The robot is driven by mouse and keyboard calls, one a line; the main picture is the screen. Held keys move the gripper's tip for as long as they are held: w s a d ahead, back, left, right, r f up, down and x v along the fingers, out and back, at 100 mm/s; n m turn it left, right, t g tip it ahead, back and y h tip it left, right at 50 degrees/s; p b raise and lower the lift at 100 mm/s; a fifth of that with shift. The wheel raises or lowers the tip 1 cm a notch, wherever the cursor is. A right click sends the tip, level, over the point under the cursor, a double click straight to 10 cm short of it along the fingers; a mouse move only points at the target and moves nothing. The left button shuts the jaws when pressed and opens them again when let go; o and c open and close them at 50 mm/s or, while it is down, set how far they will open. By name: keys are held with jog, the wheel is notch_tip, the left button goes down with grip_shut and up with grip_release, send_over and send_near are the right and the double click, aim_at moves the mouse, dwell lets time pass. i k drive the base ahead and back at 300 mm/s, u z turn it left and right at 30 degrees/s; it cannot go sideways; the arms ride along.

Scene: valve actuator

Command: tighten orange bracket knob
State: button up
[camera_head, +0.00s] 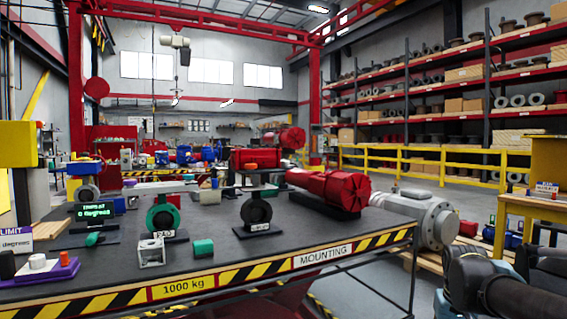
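A small orange knob-like piece (64,258) sits on a purple base (52,272) at the left front of the dark workbench (330,240). A white round piece with some orange (37,262) is beside it. A small grey metal bracket (150,251) stands near the bench's front edge, with a green block (203,247) to its right. I cannot tell which orange piece is the bracket knob. Dark links of my arm show at the lower right, off the bench. My gripper cannot be made out.
A green valve (164,217) and a black valve (257,212) stand on the bench. A red actuator (335,188) lies at its right end, near a grey flanged cylinder (420,215) beyond the edge. A yellow table (540,208) is at right. Some bench surface between the valves is clear.

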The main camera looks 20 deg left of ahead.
aim_at(250, 168)
jog(key=z, duration=0.05)
jog(key=k, duration=0.8)
jog(key=u, duration=1.95)
jog(key=i, duration=1)
